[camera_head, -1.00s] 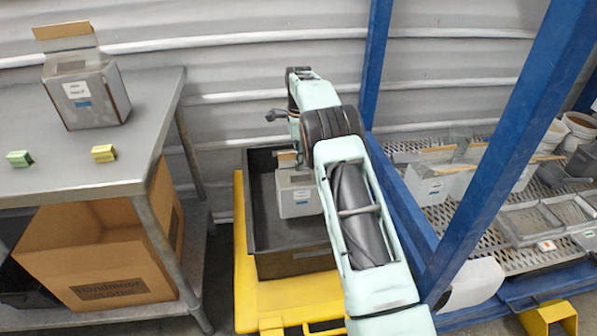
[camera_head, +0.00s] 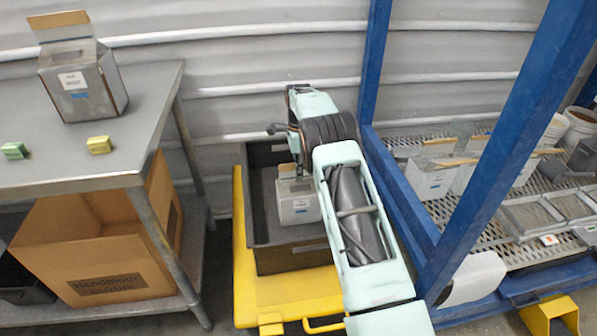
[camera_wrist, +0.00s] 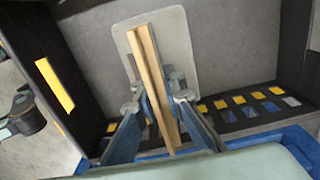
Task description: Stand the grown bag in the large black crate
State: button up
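The grown bag (camera_head: 298,206) is a grey-white block with a small label. It stands about upright inside the large black crate (camera_head: 290,262), towards its right side in the head view. My arm comes down over it and hides part of its top. In the wrist view, the wooden strip (camera_wrist: 150,65) at the bag's top runs between the two fingers of my gripper (camera_wrist: 157,103). The fingers look apart, with a narrow gap on each side of the strip. Contact with the film below is hard to see. The crate's slotted walls show in the wrist view.
The crate sits on a yellow trolley (camera_head: 290,300). Left is a steel table (camera_head: 60,165) with another bag (camera_head: 82,85) and green and yellow blocks, a cardboard box (camera_head: 100,250) below. A blue-framed rack (camera_head: 400,205) with more bags and trays stands close on the right.

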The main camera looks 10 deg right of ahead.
jog(key=o, duration=0.4)
jog(key=shift+r, duration=0.1)
notch_tip(320, 180, up, 12)
jog(key=p, duration=0.3)
jog(key=shift+s+r, duration=0.1)
